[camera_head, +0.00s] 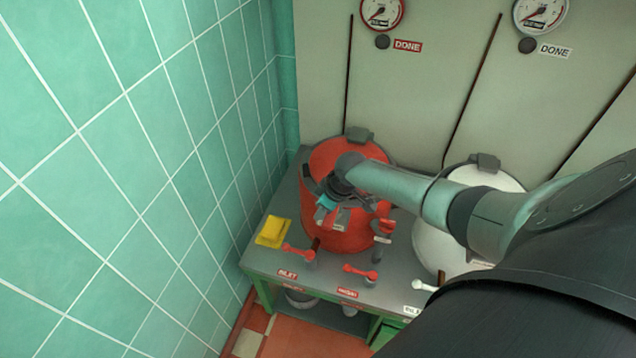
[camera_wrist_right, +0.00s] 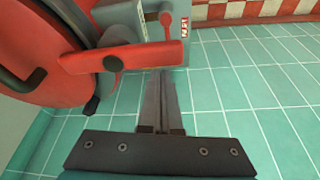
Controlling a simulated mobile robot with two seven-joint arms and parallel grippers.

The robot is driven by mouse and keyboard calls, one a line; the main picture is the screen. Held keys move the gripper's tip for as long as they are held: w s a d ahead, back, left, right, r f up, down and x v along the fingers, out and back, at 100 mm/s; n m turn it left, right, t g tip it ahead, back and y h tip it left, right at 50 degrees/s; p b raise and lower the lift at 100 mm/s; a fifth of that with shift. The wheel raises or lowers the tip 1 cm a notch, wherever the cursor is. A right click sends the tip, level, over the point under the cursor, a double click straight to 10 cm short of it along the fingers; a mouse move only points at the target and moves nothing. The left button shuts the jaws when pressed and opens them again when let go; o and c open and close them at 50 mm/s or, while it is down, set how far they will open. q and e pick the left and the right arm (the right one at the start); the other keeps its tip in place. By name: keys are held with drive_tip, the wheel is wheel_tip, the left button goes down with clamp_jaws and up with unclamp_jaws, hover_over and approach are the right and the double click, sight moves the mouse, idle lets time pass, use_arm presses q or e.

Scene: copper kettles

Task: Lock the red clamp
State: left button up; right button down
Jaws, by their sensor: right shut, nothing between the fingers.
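The red kettle (camera_head: 335,235) stands on the grey bench, its lid partly hidden by my right arm. A red part (camera_head: 384,209) shows at the kettle's right side; I cannot tell whether it is the clamp. In the right wrist view a red bar (camera_wrist_right: 140,55) with a round boss, which looks like the red clamp, reaches across beside the red kettle (camera_wrist_right: 35,45). My right gripper (camera_head: 328,214) is over the kettle's front upper side. In the wrist view its fingers (camera_wrist_right: 163,76) are together and empty, just below the bar, contact unclear. My left gripper is not in view.
Red valve levers (camera_head: 298,252) (camera_head: 360,272) stand along the front of the bench (camera_head: 327,279). A white kettle (camera_head: 435,243) stands to the right, partly behind my arm. Green tiled wall (camera_head: 120,150) closes the left side.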

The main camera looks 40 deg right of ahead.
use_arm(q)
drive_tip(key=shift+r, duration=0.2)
use_arm(e)
drive_tip(key=shift+s, duration=0.25)
idle(0.3)
